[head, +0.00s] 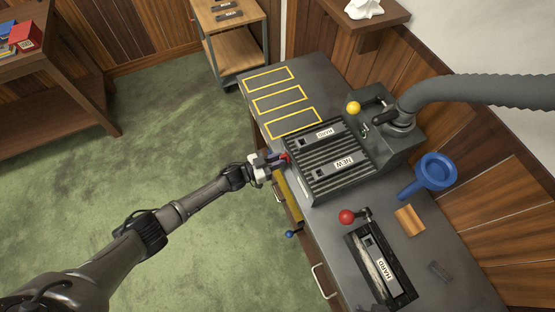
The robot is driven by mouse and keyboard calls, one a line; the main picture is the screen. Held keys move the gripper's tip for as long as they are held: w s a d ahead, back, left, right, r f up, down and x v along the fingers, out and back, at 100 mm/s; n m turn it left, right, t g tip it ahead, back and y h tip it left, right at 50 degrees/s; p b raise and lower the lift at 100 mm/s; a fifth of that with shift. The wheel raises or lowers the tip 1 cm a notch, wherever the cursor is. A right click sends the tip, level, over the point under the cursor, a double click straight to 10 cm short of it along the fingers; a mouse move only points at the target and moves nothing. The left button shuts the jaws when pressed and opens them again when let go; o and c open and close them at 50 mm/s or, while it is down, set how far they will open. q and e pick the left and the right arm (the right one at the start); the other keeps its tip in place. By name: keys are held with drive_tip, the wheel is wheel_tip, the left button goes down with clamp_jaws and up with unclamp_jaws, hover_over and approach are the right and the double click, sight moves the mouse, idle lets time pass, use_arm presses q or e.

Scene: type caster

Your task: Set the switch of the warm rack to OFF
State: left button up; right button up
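The warm rack (330,165) is a dark ribbed unit on the grey bench, with flat pieces labelled HARD and NEW lying on it. A small red part (286,158), which looks like its switch, shows at the rack's left edge. The switch's setting is too small to read. My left gripper (277,160) is at that edge, with its fingertips right at the red part. I cannot tell whether they touch it or how far apart they are. My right gripper is not in view.
Behind the rack is a grey machine (400,148) with a yellow knob and a thick hose. A blue funnel-like ladle (437,171), a wooden block (409,220) and a red-knobbed mould (380,270) lie to the right. Yellow outlined areas (281,100) at the far end are empty.

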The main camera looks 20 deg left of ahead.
use_arm(q)
drive_tip(key=o, duration=0.4)
drive_tip(key=shift+s, duration=0.1)
drive_tip(key=p+v, duration=0.1)
drive_tip(key=v, duration=1.2)
drive_tip(key=shift+s+a, duration=0.25)
